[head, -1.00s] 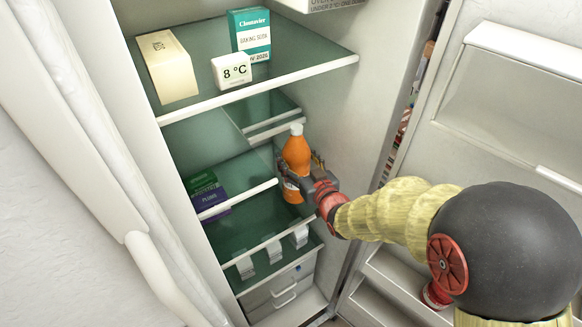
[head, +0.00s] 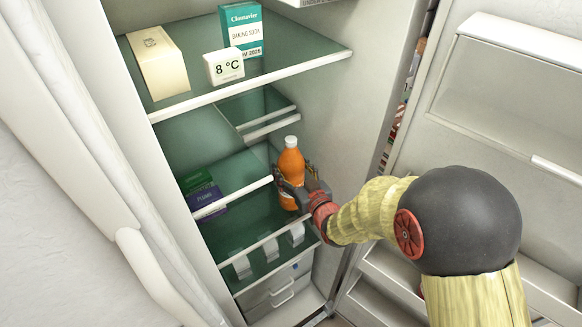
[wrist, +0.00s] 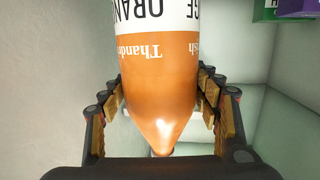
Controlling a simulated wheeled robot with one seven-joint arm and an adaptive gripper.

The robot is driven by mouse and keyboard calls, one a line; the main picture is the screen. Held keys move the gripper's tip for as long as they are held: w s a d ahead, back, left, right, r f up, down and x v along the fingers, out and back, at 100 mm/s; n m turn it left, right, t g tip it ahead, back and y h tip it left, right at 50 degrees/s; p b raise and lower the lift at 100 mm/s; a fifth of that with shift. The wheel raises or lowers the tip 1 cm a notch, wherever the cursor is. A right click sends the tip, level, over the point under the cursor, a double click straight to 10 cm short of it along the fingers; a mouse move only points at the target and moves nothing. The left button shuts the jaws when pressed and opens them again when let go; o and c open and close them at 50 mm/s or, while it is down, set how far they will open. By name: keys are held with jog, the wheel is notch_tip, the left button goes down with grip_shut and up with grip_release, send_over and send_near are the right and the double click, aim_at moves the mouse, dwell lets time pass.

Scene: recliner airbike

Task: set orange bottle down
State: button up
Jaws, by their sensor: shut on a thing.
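The orange bottle (head: 291,163) with a white cap is inside the open fridge, near the right wall at the middle shelf level. My gripper (head: 301,186) is shut around its body and holds it roughly upright. In the wrist view the bottle (wrist: 160,85) fills the middle, its white label at the top of the picture, with the gripper fingers (wrist: 160,100) on both sides.
Green and purple boxes (head: 203,195) sit on the left of the middle shelf. A white shelf bar (head: 232,198) runs beside them. The upper shelf (head: 290,62) holds a cream carton, a baking soda box and an 8 °C display. The open door (head: 490,110) stands right.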

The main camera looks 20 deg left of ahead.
jog(key=o, duration=1.6)
jog(key=shift+f, duration=0.1)
jog(key=o, duration=0.5)
jog(key=shift+s+d+r, duration=0.2)
jog(key=p+v, duration=0.1)
jog(key=v, duration=1)
jog(key=shift+s+d, duration=0.15)
jog(key=shift+s, duration=0.1)
